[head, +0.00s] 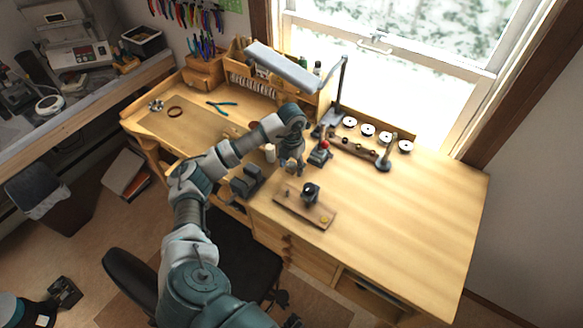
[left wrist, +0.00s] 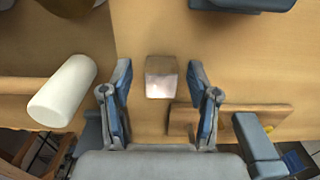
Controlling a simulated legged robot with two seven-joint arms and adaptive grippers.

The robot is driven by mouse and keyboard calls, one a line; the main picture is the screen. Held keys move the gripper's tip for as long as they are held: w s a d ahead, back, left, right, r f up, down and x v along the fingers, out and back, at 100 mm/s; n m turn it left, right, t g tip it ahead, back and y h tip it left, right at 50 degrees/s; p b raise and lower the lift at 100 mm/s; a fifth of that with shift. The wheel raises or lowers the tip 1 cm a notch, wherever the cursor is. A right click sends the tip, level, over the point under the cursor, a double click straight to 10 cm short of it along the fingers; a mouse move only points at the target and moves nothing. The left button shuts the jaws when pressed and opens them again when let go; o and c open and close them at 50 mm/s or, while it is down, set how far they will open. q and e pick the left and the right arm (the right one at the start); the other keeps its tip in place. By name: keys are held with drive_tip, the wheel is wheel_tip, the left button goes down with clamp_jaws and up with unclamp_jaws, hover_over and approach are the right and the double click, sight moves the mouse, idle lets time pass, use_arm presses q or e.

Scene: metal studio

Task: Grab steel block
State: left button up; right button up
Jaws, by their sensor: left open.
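The steel block (left wrist: 160,78) is a small shiny grey block on the wooden bench top, in the upper middle of the left wrist view. My left gripper (left wrist: 160,85) is open, with one blue-padded finger on each side of the block and a visible gap on both sides. In the head view my left gripper (head: 292,168) points down over the bench near its front edge. I cannot make out the block there; the gripper seems to hide it. My right gripper is not in view.
A white cylinder (left wrist: 62,90) stands left of the gripper. A wooden board (head: 318,215) with a dark fixture (head: 310,191) lies to its right. A dark vise (head: 247,181) sits at the bench edge. The bench's right side (head: 420,220) is clear.

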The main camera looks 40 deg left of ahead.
use_arm(q)
clamp_jaws()
drive_tip(key=shift+r, duration=0.1)
